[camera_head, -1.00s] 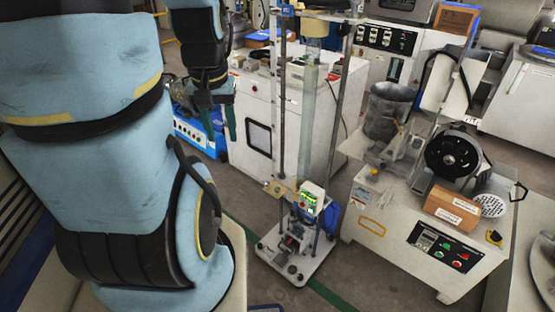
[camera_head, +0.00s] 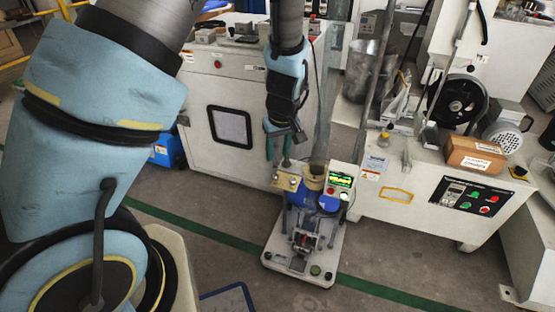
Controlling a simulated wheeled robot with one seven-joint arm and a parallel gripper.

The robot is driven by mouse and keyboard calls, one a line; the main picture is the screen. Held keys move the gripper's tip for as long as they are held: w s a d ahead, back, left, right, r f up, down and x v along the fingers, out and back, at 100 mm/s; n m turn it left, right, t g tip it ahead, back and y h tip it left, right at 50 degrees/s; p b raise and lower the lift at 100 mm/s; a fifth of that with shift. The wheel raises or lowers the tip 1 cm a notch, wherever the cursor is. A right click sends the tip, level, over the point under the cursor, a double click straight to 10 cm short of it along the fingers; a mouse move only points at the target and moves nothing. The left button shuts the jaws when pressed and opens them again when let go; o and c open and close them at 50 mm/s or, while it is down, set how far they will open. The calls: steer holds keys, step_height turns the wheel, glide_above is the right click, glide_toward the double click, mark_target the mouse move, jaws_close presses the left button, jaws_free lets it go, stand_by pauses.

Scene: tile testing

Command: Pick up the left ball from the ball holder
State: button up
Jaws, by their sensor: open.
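My gripper (camera_head: 279,158) hangs pointing down at the end of my blue arm, with its dark green fingers apart. It is just above a small brass-coloured plate (camera_head: 284,182) on the left side of the test stand, which looks like the ball holder. The balls are too small and too close to the fingers to make out, so I cannot tell the left one. Nothing is clearly held between the fingers. The test stand (camera_head: 273,243) has a white base, a clear vertical tube and a lit green display (camera_head: 341,180).
A white cabinet (camera_head: 198,148) stands behind my gripper. To the right is a white machine with a control panel (camera_head: 468,197), an orange-brown box (camera_head: 476,158) and a black wheel. A green floor line (camera_head: 225,238) runs past the stand; the floor in front is mostly clear.

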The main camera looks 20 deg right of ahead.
mark_target(276, 175)
steer(key=f+b, duration=0.2)
steer(key=f, duration=0.1)
steer(key=w+f+b, duration=0.1)
steer(key=f+b, duration=0.4)
steer(key=f, duration=0.2)
steer(key=shift+w+d+b, duration=0.1)
steer(key=shift+w+b, duration=0.2)
steer(key=shift+w, duration=0.1)
steer(key=shift+r, duration=0.1)
steer(key=shift+p, duration=0.35)
steer(key=shift+c, duration=0.3)
jaws_close()
steer(key=shift+r+p, duration=1.7)
steer(key=shift+r, duration=0.1)
steer(key=shift+s+r+p, duration=0.2)
steer(key=shift+r+p, duration=0.75)
steer(key=shift+s+r+p, duration=0.15)
steer(key=shift+r+p, duration=0.75)
steer(key=shift+r, duration=0.1)
steer(key=shift+s+r+p, duration=0.2)
steer(key=shift+r+p, duration=0.75)
